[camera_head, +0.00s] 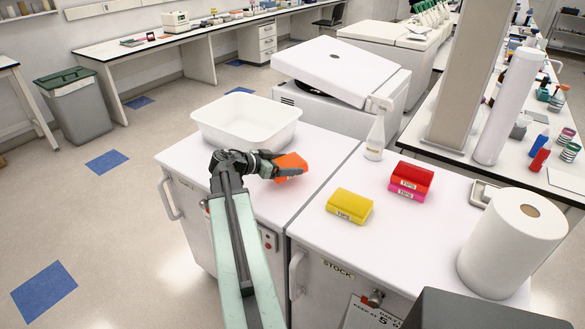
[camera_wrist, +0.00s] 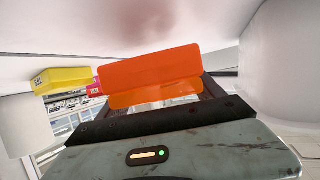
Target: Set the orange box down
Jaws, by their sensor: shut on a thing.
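The orange box (camera_head: 291,164) is in my gripper (camera_head: 287,171), over the left white cabinet top, just right of the white tub. In the wrist view the orange box (camera_wrist: 150,78) fills the middle, between the jaws, which are shut on it. A faint reddish patch shows on the white surface beside it in that view. I cannot tell whether the box touches the cabinet top (camera_head: 300,207) or is slightly above it. The far side of the box is hidden.
A white tub (camera_head: 246,121) stands behind my gripper. The left cabinet top is clear in front of the box.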

